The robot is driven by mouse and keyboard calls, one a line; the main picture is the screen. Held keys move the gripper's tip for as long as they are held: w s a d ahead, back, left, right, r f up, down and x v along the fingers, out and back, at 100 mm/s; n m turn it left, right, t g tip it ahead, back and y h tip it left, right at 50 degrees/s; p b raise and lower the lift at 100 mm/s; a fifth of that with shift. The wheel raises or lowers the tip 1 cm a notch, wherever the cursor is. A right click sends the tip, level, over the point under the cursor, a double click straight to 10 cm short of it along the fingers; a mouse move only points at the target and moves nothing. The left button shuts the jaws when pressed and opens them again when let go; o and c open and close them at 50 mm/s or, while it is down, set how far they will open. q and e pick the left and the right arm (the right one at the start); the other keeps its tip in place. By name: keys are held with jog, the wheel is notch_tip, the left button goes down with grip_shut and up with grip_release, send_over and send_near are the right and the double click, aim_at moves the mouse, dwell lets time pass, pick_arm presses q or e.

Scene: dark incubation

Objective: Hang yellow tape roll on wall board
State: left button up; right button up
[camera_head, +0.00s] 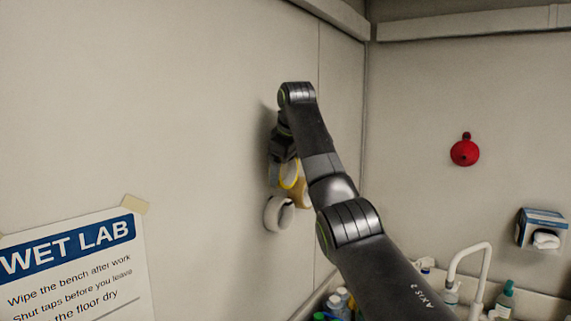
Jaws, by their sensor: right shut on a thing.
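The yellow tape roll (298,186) is near the left wall, partly hidden behind my right arm. My right gripper (284,166) is shut on it, and the fingertips are mostly hidden by the wrist. A white roll (278,213) hangs just below and to the left of the yellow one. I cannot tell whether the two touch. The wall board itself is not clearly visible behind the arm and rolls. My left gripper is not in view.
A WET LAB sign (75,262) is taped to the wall at lower left. A red funnel (465,150) and a tissue box (541,229) are on the right wall. Bottles (506,299) and a white tap (468,262) stand at lower right. The upper left wall is bare.

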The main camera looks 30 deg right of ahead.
jog(key=shift+a+r, duration=0.1)
jog(key=shift+a+f, duration=0.1)
jog(key=shift+f, duration=0.15)
jog(key=o, duration=0.9)
